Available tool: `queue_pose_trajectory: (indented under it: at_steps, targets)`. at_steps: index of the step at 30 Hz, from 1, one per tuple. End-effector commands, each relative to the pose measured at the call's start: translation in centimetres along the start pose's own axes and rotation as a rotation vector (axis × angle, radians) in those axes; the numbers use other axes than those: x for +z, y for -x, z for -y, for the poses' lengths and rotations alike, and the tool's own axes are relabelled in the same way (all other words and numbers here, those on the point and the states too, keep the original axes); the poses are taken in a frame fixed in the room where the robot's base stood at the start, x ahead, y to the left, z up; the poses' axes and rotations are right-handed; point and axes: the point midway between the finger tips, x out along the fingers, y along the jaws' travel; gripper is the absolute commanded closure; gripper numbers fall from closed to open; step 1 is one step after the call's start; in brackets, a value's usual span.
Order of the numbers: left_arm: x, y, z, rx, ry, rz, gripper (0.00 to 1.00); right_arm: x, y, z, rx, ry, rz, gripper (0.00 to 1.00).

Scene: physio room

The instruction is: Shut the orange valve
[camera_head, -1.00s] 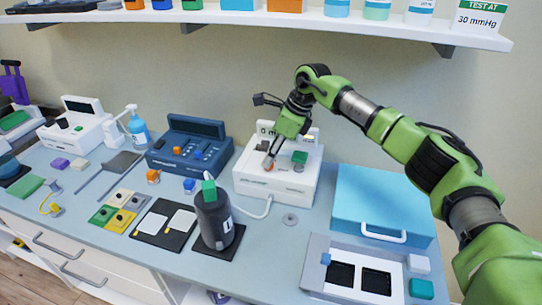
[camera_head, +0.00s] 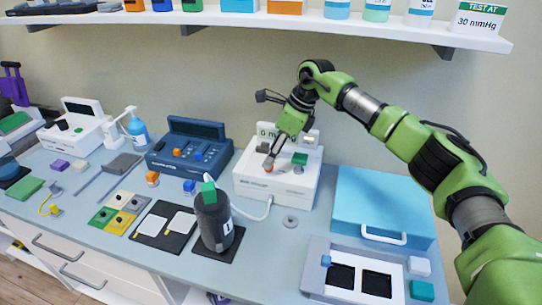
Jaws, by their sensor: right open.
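The orange valve (camera_head: 267,169) is a small knob on top of a white device (camera_head: 262,186) in the middle of the table, and is mostly hidden by the fingers. The device's display reads "0" and is partly covered by my arm. Whether the fingers touch the valve cannot be told. My left gripper is not in view.
A dark bottle-shaped thing (camera_head: 213,222) with a green top stands in front of the device, a white tube beside it. A blue case (camera_head: 385,205) is on the right, a dark blue device (camera_head: 190,148) on the left. A shelf (camera_head: 300,24) hangs above. A sign (camera_head: 480,18) reads "TEST AT 30 mmHg".

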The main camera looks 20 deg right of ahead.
Motion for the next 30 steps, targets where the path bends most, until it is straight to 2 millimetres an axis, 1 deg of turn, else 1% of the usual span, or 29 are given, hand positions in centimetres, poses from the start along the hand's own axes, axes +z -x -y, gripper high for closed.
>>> queue_pose_trajectory:
  at_steps: [1,6,9,12,30]
  targets:
    - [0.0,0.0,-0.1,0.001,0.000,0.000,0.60,0.1,1.1,0.1,-0.004,0.001,0.003,0.56]
    - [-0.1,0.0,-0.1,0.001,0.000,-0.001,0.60,0.1,4.0,0.1,-0.004,0.001,0.002,0.56]
    - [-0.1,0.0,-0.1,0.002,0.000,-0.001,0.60,0.1,5.1,0.0,-0.002,0.002,0.001,0.56]
    - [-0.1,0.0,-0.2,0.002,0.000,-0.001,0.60,0.1,5.8,0.0,-0.002,0.002,0.002,0.56]
    - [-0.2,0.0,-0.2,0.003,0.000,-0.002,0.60,0.1,6.0,0.0,-0.001,0.002,0.001,0.56]
